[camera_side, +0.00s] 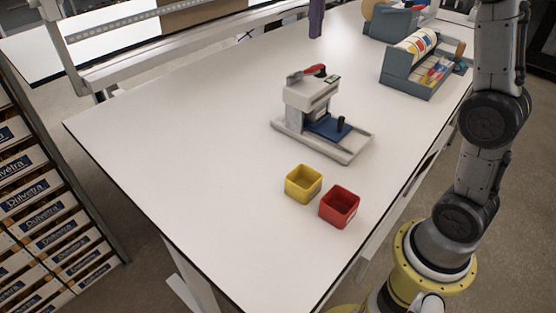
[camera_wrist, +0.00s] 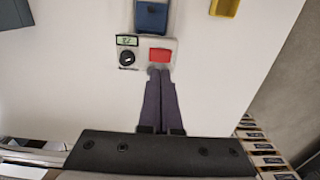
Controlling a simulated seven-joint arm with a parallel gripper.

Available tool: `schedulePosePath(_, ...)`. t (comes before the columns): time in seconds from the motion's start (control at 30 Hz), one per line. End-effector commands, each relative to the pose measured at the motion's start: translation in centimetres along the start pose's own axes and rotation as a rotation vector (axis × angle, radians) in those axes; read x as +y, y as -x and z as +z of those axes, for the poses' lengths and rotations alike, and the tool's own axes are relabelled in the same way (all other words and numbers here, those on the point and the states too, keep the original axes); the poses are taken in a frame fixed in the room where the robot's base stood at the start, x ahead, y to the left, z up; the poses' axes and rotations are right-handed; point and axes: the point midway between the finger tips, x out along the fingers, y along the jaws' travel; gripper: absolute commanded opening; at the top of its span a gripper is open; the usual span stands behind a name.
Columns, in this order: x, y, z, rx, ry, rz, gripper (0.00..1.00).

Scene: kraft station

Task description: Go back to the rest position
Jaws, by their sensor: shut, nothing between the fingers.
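My gripper shows in the wrist view (camera_wrist: 160,72) as two dark purple fingers side by side, shut and empty. What looks like its purple finger end (camera_side: 316,30) hangs at the top edge of the side view, beyond the grey device. In the wrist view the fingertips overlap the edge of the device's top (camera_wrist: 143,42) in the picture; the height gap cannot be told. Most of the upper arm is out of frame.
A yellow box (camera_side: 303,184) and a red box (camera_side: 340,207), both open-topped, stand near the table's front edge. A blue-grey holder with rolls (camera_side: 408,75) stands at the back right. The left part of the white table (camera_side: 180,130) is clear. Labelled cartons (camera_side: 40,200) fill a rack at left.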

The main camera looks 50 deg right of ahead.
Motion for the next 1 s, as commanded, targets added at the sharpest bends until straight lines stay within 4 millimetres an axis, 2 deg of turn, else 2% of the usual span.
schedulePosePath(0.37, -0.1, 0.3, 0.0, -0.001, 0.001, 0.000, 0.00)
schedulePosePath(0.5, -0.7, 2.1, 1.0, 0.045, 0.013, 0.006, 0.00)
schedulePosePath(0.57, -1.1, 3.1, 2.4, 0.067, 0.022, 0.009, 0.00)
schedulePosePath(0.6, -1.6, 3.6, 3.8, 0.076, 0.029, 0.010, 0.00)
schedulePosePath(0.73, -2.9, 3.9, 8.5, 0.124, 0.052, 0.014, 0.00)
schedulePosePath(0.87, -4.0, 2.5, 12.7, 0.189, 0.063, 0.018, 0.00)
schedulePosePath(1.0, -4.8, -0.3, 16.5, 0.261, 0.067, 0.019, 0.00)
